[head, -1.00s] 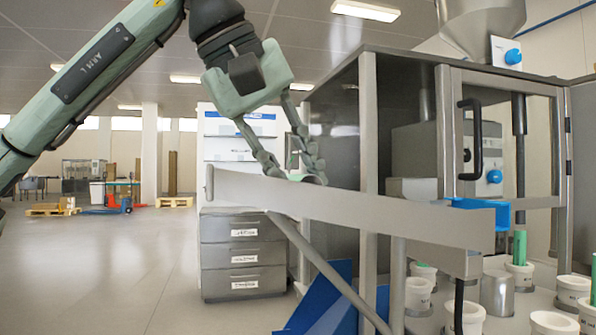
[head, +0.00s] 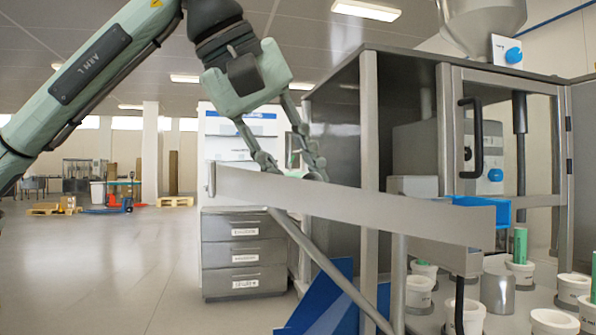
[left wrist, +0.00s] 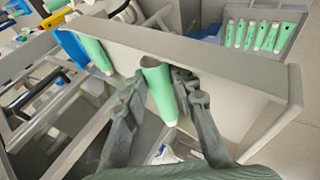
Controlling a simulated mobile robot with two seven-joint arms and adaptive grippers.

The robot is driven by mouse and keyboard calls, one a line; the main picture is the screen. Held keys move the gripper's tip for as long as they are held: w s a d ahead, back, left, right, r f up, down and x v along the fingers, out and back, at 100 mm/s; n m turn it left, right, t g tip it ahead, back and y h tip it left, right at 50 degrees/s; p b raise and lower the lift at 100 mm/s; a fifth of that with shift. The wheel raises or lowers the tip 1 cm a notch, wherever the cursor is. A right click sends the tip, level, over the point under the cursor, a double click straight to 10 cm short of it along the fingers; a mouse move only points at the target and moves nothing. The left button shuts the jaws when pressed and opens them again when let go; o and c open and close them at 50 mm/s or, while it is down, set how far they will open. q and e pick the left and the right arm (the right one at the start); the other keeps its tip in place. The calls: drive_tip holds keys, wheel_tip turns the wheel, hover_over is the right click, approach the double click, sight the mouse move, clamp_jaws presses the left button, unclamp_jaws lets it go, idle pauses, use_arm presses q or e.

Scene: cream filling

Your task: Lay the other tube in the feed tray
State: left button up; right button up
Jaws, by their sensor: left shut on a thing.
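The feed tray (head: 350,205) is a long grey sloping channel running toward the machine; its wall also shows in the left wrist view (left wrist: 220,62). My left gripper (head: 298,176) is at the tray's upper left end, its fingertips partly hidden behind the near wall. In the left wrist view my left gripper (left wrist: 160,92) is shut on a light green tube (left wrist: 159,88), held beside the wall. I cannot tell whether this tube touches the tray floor. Another green tube (left wrist: 96,52) lies farther along the wall. My right gripper is not in view.
A grey box with several green tubes (left wrist: 254,36) lies beyond the tray wall. White cups (head: 419,290) stand by the machine, some with green tubes (head: 520,245). A blue piece (head: 482,208) sits at the tray's lower end. A drawer cabinet (head: 243,255) stands behind.

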use_arm(q)
drive_tip(key=shift+s+d+f, duration=0.15)
drive_tip(key=shift+s+f, duration=0.05)
drive_tip(key=shift+f, duration=0.75)
drive_tip(key=shift+o, duration=0.7)
drive_tip(key=shift+f, duration=0.1)
drive_tip(key=o, duration=1.2)
drive_tip(key=shift+w+d, duration=0.1)
drive_tip(key=shift+w, duration=0.1)
drive_tip(key=shift+c, duration=0.2)
drive_tip(key=shift+r, duration=0.2)
drive_tip(key=shift+r, duration=0.15)
